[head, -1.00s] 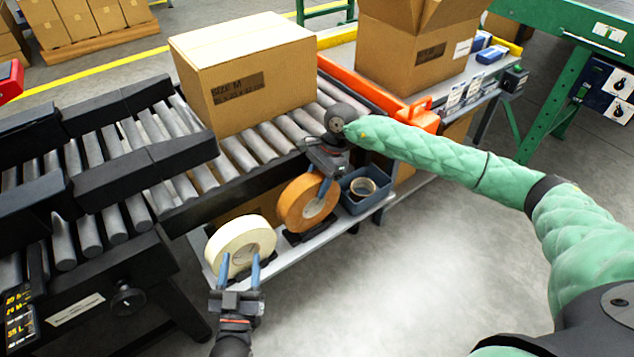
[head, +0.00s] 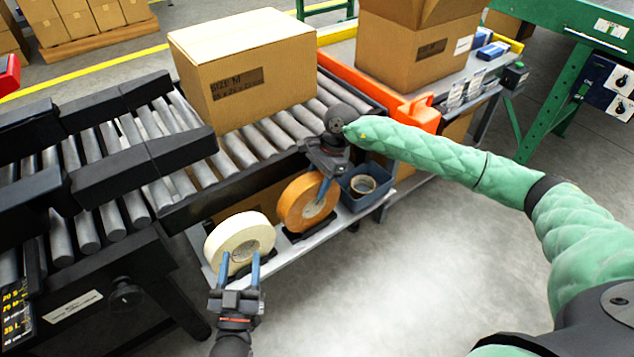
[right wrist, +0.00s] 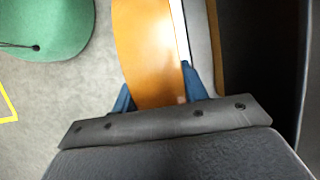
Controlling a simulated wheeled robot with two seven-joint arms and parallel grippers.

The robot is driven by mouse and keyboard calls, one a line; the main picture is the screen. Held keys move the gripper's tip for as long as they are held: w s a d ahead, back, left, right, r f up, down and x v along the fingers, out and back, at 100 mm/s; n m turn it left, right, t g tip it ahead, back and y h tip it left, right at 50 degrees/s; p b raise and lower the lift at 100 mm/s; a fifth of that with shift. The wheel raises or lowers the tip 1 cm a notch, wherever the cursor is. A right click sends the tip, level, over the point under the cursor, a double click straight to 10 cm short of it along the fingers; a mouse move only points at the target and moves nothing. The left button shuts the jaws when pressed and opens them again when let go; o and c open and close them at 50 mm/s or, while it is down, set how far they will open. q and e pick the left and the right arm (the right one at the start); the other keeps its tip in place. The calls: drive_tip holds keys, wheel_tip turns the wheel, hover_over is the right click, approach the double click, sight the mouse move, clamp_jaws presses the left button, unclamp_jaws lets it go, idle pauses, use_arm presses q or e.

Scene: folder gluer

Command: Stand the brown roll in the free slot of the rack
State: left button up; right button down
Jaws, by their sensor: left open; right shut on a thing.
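The brown roll (head: 308,203) stands on edge in the right part of the low rack shelf (head: 290,247), over a dark slot holder. My right gripper (head: 326,188) reaches down from above and is shut on its upper rim. In the right wrist view the brown roll (right wrist: 150,50) lies between the two blue fingers (right wrist: 160,92). A cream roll (head: 240,243) stands upright in the rack just left of the brown roll. My left gripper (head: 238,272) is open and empty, its fingers in front of the cream roll's lower part. Whether the brown roll is fully seated cannot be told.
A dark blue bin (head: 358,198) with a small tape roll (head: 362,185) sits right of the brown roll. The roller conveyor (head: 245,150) with a large carton (head: 245,70) runs behind the rack. The floor in front is clear.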

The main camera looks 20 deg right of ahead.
drive_tip(key=shift+f+b, duration=0.5)
drive_tip(key=shift+f, duration=0.25)
drive_tip(key=c, duration=0.7)
unclamp_jaws()
